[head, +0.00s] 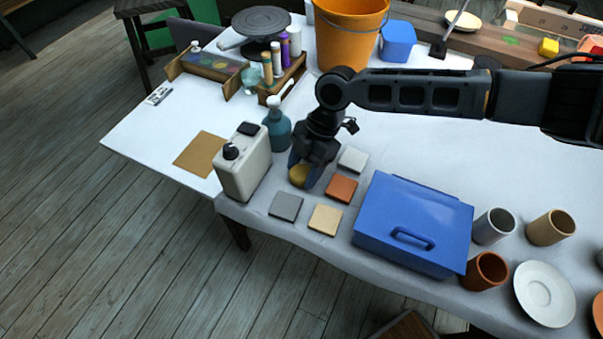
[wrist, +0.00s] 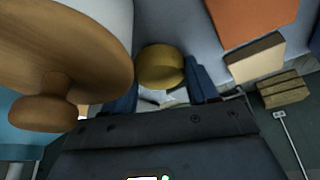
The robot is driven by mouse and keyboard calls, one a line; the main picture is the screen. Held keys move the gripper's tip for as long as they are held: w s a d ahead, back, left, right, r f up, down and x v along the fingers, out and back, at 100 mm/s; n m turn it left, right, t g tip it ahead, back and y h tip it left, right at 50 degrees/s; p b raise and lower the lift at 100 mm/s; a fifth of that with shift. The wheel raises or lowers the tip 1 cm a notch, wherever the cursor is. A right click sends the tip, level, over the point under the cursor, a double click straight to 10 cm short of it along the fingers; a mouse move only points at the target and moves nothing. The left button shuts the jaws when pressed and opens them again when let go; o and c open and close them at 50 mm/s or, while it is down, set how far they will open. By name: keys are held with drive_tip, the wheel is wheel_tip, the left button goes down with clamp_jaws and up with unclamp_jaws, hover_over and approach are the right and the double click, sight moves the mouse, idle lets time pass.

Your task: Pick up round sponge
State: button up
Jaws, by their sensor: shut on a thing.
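The round sponge (head: 299,176) is yellow-brown and sits at the tip of my gripper (head: 305,172), right of the white canister. In the wrist view the sponge (wrist: 160,66) lies between the two blue fingers of my gripper (wrist: 162,86). The fingers are shut on its sides. Part of the sponge is hidden behind a finger in the head view. I cannot tell whether it touches the table or is slightly above it.
The white canister (head: 242,165) and a teal bottle (head: 277,127) stand close on the left. Flat tiles, one of them terracotta (head: 341,188), lie to the right and in front. A blue box (head: 415,220) is farther right. A large brown rounded object (wrist: 65,50) fills the wrist view's left.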

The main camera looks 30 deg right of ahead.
sight(303, 171)
drive_tip(key=c, duration=0.4)
drive_tip(key=shift+r, duration=0.1)
drive_tip(key=shift+c, duration=0.2)
wheel_tip(303, 171, up, 10)
drive_tip(key=shift+b, duration=0.4)
